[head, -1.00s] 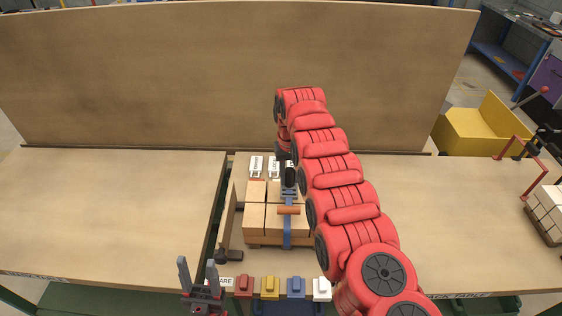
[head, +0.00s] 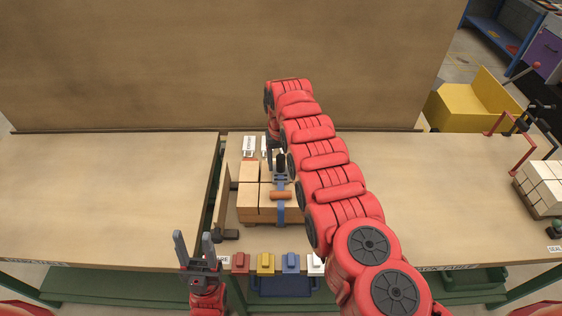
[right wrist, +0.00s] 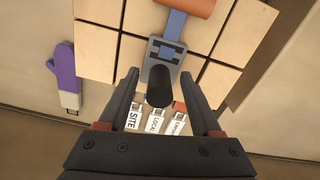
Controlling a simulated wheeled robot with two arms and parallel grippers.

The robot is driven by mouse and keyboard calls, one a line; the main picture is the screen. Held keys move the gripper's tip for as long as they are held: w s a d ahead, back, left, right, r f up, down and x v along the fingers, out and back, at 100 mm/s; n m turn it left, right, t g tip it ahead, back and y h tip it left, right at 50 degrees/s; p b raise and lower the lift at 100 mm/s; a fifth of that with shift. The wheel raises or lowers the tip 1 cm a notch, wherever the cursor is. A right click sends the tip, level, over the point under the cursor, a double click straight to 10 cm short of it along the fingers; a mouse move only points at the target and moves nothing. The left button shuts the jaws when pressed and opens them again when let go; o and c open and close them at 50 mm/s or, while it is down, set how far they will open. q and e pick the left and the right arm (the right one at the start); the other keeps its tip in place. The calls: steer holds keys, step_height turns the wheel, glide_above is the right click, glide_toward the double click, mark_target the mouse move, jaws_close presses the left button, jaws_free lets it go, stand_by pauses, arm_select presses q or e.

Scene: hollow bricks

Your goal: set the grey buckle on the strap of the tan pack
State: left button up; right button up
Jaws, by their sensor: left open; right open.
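The tan pack (head: 247,203) is a block of several tan bricks near the table's middle. A blue strap (head: 281,214) with an orange roll (head: 281,195) runs over it. The grey buckle (right wrist: 158,72), a plate with a slot, lies at the strap's end near the pack's far edge. A dark upright knob (right wrist: 159,90) stands on it. My right gripper (right wrist: 158,80) is open above the buckle, with the knob appearing between its fingers; contact cannot be told. My arm hides much of that gripper in the head view. My left gripper (head: 195,243) is open and empty at the table's front edge.
White tags (right wrist: 156,121) lie beyond the pack. A purple mitt-shaped thing (right wrist: 66,78) lies beside it. Red (head: 240,262), yellow (head: 265,263), blue (head: 290,262) and white blocks line the front edge. A dark-headed tool (head: 226,234) lies at the pack's left. The left tabletop (head: 100,190) is clear.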

mark_target(282, 158)
steer(key=shift+w+a+r, duration=0.1)
steer(key=shift+w, duration=0.05)
steer(key=r+b, duration=0.3)
steer(key=r, duration=0.6)
steer(key=shift+d+r+b, duration=0.2)
steer(key=shift+b, duration=0.2)
steer(key=shift+a+r+p, duration=0.15)
steer(key=shift+r+p, duration=0.7)
steer(key=shift+p, duration=0.1)
steer(key=shift+r+p, duration=0.3)
steer(key=shift+r, duration=0.05)
